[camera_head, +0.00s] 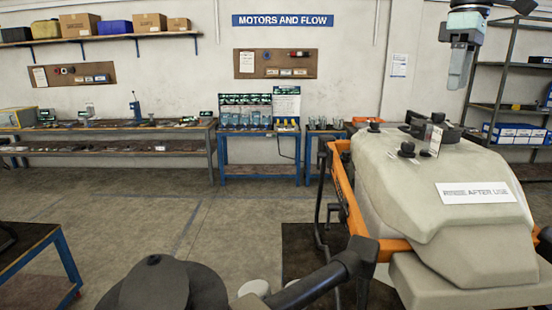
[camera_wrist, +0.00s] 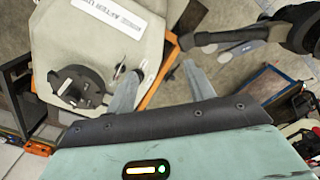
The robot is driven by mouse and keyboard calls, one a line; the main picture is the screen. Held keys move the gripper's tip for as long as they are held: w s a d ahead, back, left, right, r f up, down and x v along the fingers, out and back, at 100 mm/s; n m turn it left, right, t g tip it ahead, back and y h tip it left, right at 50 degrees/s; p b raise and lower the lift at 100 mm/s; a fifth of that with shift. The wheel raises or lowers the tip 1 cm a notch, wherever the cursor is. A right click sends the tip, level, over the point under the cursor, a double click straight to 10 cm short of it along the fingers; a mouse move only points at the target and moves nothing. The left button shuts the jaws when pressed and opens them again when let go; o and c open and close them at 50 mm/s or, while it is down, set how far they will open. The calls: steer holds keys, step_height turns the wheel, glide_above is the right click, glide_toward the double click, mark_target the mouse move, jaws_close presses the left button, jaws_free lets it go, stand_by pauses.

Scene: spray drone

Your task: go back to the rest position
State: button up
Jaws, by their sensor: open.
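My gripper (camera_head: 458,84) hangs at the top right of the head view, fingers pointing down, above and behind the large beige tank (camera_head: 450,225). In the wrist view my gripper (camera_wrist: 162,72) shows two separated fingers with nothing between them. The tank (camera_wrist: 120,55) lies below, with a white label (camera_head: 475,193) whose words "AFTER USE" can be read. On the tank top are a dark round cap (camera_head: 407,150) and a larger black fitting (camera_head: 437,127), apart from the fingers. The wrist view also shows the black fitting (camera_wrist: 78,88).
An orange frame (camera_head: 345,185) surrounds the tank, with a black arm (camera_head: 320,283) in front. Metal shelving (camera_head: 490,105) stands close to my gripper at the right. A blue bench (camera_head: 260,170) and long workbench (camera_head: 110,128) line the wall.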

steer(key=s+a+f+b, duration=0.4)
steer(key=s+a+f, duration=0.2)
steer(key=a+f, duration=0.5)
steer(key=s+a+f+b, duration=0.5)
steer(key=a+f, duration=0.3)
steer(key=f, duration=0.5)
steer(key=s+a+f+m+b, duration=0.1)
steer(key=s+f+b, duration=0.5)
steer(key=s+f, duration=1.6)
steer(key=shift+s+a+f+y, duration=0.15)
steer(key=shift+a+f+y, duration=0.15)
steer(key=shift+a, duration=0.25)
